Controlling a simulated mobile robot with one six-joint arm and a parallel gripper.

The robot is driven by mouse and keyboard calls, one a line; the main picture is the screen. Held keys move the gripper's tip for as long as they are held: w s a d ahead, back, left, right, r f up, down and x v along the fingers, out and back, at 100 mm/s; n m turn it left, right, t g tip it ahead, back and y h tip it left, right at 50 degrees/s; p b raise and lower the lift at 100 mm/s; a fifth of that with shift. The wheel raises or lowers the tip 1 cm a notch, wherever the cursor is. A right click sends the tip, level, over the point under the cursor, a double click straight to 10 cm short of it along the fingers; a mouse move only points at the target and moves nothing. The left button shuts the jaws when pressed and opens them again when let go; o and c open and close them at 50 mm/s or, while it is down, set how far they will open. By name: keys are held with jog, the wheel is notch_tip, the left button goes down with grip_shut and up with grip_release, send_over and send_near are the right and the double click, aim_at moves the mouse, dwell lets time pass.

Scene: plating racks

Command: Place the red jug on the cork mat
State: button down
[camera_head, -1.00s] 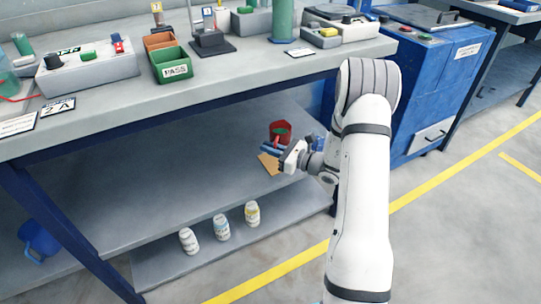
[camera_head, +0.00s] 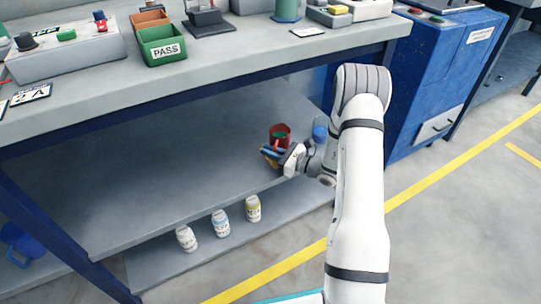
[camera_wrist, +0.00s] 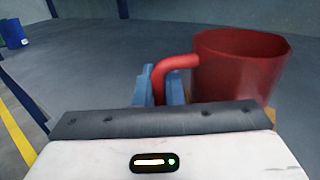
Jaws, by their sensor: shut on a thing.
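The red jug (camera_head: 280,131) is at the right part of the lower shelf in the head view, its inside partly green. It also shows large and upright right of centre in the wrist view (camera_wrist: 239,67). My gripper (camera_head: 269,152) is shut on the jug's handle, with the blue fingers around it in the wrist view (camera_wrist: 160,88). The cork mat (camera_head: 271,162) shows as a small brown patch below the jug, mostly hidden by my gripper. A sliver shows beside the jug's base in the wrist view (camera_wrist: 270,114). I cannot tell whether jug and mat touch.
The bench top (camera_head: 225,65) overhangs the shelf. A blue container (camera_head: 320,130) stands behind my wrist. Three white bottles (camera_head: 221,223) stand on a lower level in front. The shelf's left and middle (camera_head: 150,185) are clear. A blue cabinet (camera_head: 430,85) stands at right.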

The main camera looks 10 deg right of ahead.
jog(key=shift+f, duration=0.3)
jog(key=c, duration=1.5)
grip_release()
jog(key=shift+r, duration=0.15)
